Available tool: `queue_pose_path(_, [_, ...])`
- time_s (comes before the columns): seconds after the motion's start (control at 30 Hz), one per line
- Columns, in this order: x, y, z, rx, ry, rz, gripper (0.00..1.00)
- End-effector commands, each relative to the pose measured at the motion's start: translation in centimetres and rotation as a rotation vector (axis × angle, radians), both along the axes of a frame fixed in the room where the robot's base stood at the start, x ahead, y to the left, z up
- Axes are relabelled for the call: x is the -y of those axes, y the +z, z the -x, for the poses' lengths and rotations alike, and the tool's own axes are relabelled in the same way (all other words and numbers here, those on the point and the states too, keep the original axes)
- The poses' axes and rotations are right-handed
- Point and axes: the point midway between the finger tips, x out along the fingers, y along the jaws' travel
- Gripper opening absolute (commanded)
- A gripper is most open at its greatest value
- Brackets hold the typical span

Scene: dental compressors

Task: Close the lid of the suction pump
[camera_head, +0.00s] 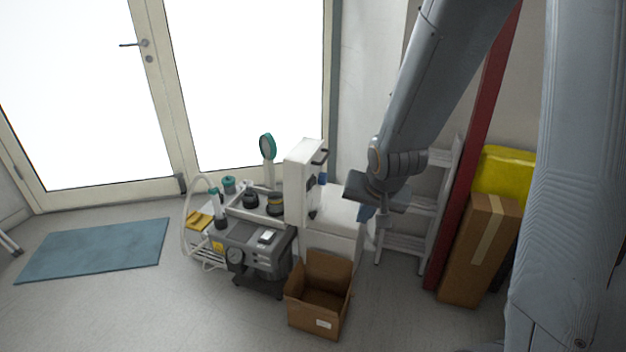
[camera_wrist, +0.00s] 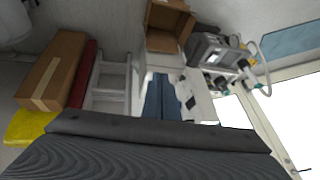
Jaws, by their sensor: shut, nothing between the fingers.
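The suction pump appears to be the white boxy unit (camera_head: 332,225) in the middle of the head view. Its lid (camera_head: 303,178) is a white panel with a dark handle, standing upright at the unit's left side, so it is open. The lid also shows in the wrist view (camera_wrist: 199,102), right of the fingers. My gripper (camera_head: 366,213) is shut and empty, pointing down at the right side of the white unit, apart from the lid. Its blue fingers show in the wrist view (camera_wrist: 161,98). My wrist and fingers hide part of the unit's right side.
A grey compressor (camera_head: 250,240) with a gauge and hoses stands left of the pump. An open cardboard box (camera_head: 318,305) sits in front. A white step ladder (camera_head: 408,215), red post (camera_head: 470,160) and tall carton (camera_head: 478,245) are right. Floor at the front left is clear.

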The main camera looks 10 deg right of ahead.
Motion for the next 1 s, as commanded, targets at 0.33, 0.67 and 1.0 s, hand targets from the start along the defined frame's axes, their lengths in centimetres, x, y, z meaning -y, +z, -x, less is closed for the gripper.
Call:
queue_pose_path(0.33, [0.5,-5.6,-14.6,0.495,-0.283,-0.412,0.00])
queue_pose_path(0.67, [-0.4,-6.9,-20.1,0.778,-0.383,-0.989,0.00])
queue_pose_path(1.0, [-0.7,-6.3,-21.1,0.828,-0.385,-1.184,0.00])
